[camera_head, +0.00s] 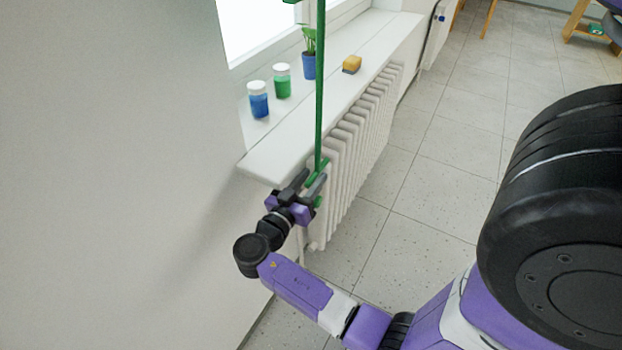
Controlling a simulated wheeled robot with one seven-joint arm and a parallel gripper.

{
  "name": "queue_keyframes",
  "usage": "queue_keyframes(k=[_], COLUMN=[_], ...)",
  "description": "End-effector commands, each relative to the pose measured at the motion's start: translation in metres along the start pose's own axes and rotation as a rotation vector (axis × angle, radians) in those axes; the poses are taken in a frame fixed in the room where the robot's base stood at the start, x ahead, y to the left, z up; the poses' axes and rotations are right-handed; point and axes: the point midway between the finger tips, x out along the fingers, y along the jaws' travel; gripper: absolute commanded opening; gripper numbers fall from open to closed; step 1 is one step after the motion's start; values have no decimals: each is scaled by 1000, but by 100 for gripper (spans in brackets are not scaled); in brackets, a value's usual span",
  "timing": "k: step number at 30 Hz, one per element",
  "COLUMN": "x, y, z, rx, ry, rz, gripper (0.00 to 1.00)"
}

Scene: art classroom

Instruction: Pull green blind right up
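A long, thin green strip (320,85), part of the green blind's pull, hangs from the top edge in front of the windowsill. A small green piece (292,1) shows at the top edge; the blind itself is out of view. The strip's lower end reaches my gripper (318,184), just below the sill's front edge beside the radiator. Green parts show at both sides of the dark fingers. I cannot tell from this view whether the fingers are closed on the strip's end or only around it.
The white windowsill (375,45) holds a blue jar (258,102), a green jar (282,83), a potted plant (309,60) and a yellow sponge (352,63). A white radiator (360,140) stands below. A wall (110,170) fills the left. Tiled floor (440,165) is clear to the right.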

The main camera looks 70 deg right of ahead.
Motion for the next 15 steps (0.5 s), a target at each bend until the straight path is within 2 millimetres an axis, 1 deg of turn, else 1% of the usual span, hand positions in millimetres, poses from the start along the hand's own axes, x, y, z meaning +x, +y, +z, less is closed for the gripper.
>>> queue_keyframes(k=[2, 5, 12, 15], x=[-3, -14, -54, -66], y=[0, -1, -2, -2], z=[1, 2, 2, 1], rx=[0, 1, 1, 1], ry=[0, 1, 0, 1], rz=[-1, -1, -5, -4], gripper=[36, 36, 36, 36])
